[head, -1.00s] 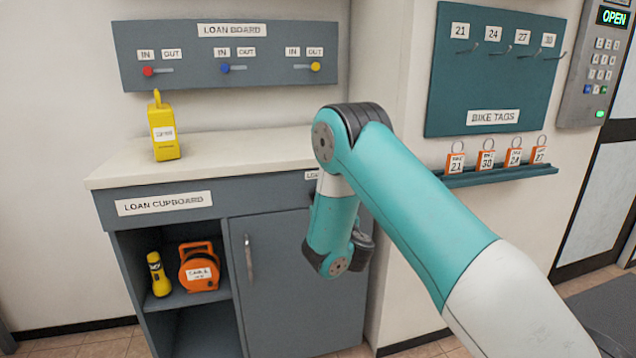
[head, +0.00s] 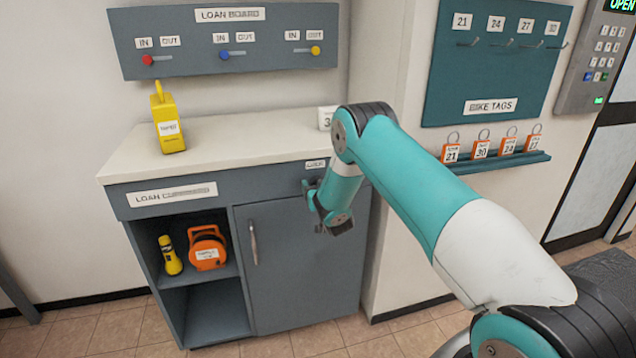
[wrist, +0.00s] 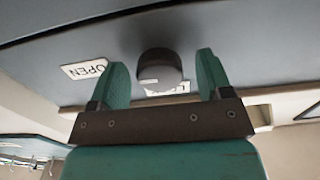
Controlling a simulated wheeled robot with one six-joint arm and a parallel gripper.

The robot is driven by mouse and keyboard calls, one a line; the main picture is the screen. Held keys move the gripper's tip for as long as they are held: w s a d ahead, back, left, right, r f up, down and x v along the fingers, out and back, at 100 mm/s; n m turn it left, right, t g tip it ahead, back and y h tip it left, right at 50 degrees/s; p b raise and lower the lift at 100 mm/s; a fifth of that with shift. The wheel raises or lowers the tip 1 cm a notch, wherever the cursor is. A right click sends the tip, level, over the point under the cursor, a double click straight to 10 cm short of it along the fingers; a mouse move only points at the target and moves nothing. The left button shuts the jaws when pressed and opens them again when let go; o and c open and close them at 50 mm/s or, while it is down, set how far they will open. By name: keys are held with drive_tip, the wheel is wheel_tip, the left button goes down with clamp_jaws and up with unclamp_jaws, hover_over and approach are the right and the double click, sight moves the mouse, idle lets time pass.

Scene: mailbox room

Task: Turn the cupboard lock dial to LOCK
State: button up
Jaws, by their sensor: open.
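The lock dial (wrist: 158,66) is a dark round knob with a paler face and a short white mark, on the cupboard's grey front. In the wrist view it sits between the two spread fingers of my gripper (wrist: 162,78), with a visible gap on each side. An upside-down OPEN label (wrist: 86,71) lies left of the dial. A second label (wrist: 167,88), starting with L, is partly hidden by the dial and gripper. In the head view, my arm hides the dial at the upper right of the loan cupboard (head: 285,285).
A yellow device (head: 167,125) stands on the countertop (head: 225,140); a white numbered card (head: 327,118) is partly behind my arm. A yellow torch (head: 171,256) and orange reel (head: 207,250) are on the open shelf.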

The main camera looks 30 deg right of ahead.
drive_tip(key=c, duration=0.9)
drive_tip(key=shift+n, duration=0.3)
drive_tip(key=shift+n+p, duration=0.5)
drive_tip(key=shift+n, duration=8.1)
